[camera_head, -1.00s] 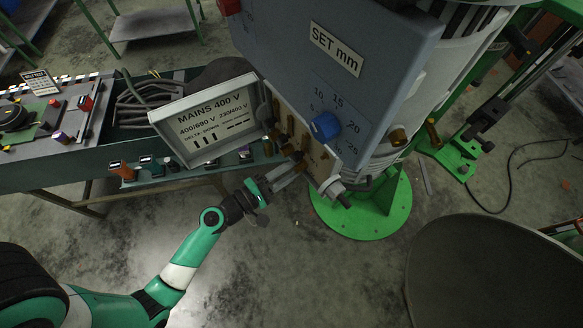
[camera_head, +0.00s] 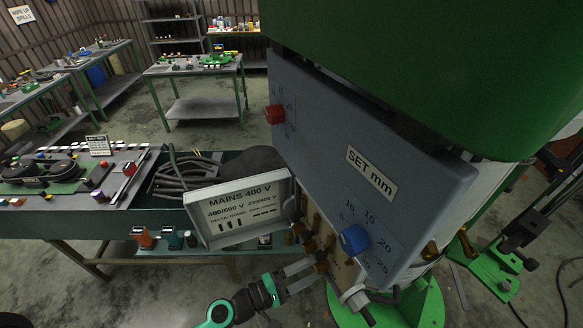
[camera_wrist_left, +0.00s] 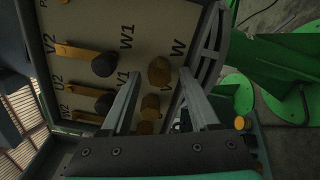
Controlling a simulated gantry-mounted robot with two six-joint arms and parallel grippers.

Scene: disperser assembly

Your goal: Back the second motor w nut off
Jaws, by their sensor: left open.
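The beige terminal board (camera_wrist_left: 150,20) fills the upper wrist view, with labels U2, V2, W2, V1, W1 and W. A brass nut (camera_wrist_left: 159,70) sits beside the W label, and another brass nut (camera_wrist_left: 150,107) is below it. Dark round caps (camera_wrist_left: 105,64) sit on brass strips to the left. My left gripper (camera_wrist_left: 160,74) is open, its fingers on either side of the W nut with gaps visible. In the head view my left gripper (camera_head: 314,269) reaches the board (camera_head: 343,273) from the left; its fingertips partly hide the nuts. My right gripper is not in view.
The MAINS 400 V cover (camera_head: 240,210) hangs open left of the board. The grey SET mm panel (camera_head: 370,170) with a blue knob (camera_head: 354,239) overhangs it. A grey cable gland (camera_head: 356,298) juts out below. A green bench (camera_head: 110,230) stands to the left.

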